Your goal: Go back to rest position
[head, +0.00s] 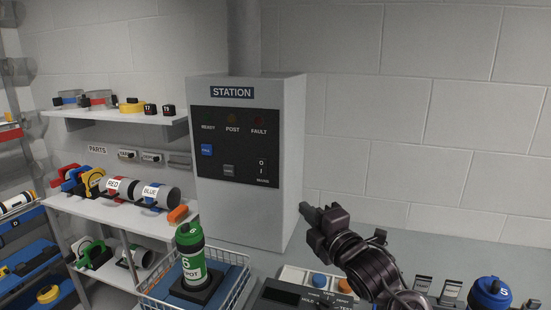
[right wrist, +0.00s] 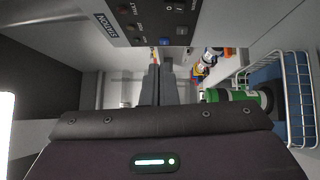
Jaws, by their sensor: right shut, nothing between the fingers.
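My right gripper (head: 318,217) is in the middle of the head view, raised in front of the lower right side of the station box (head: 290,130). Its fingers are shut with nothing between them. In the right wrist view the closed fingers (right wrist: 154,86) point away toward the wall. A green bottle marked 6 (head: 191,262) stands upright in a wire basket (head: 232,262), left of the gripper and apart from it. The bottle also shows in the right wrist view (right wrist: 235,96). My left gripper is not in view.
A control panel with knobs (head: 318,281) lies below the right gripper. A blue-capped bottle marked 5 (head: 491,293) stands at the lower right. Bare wall (head: 430,130) fills the upper right.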

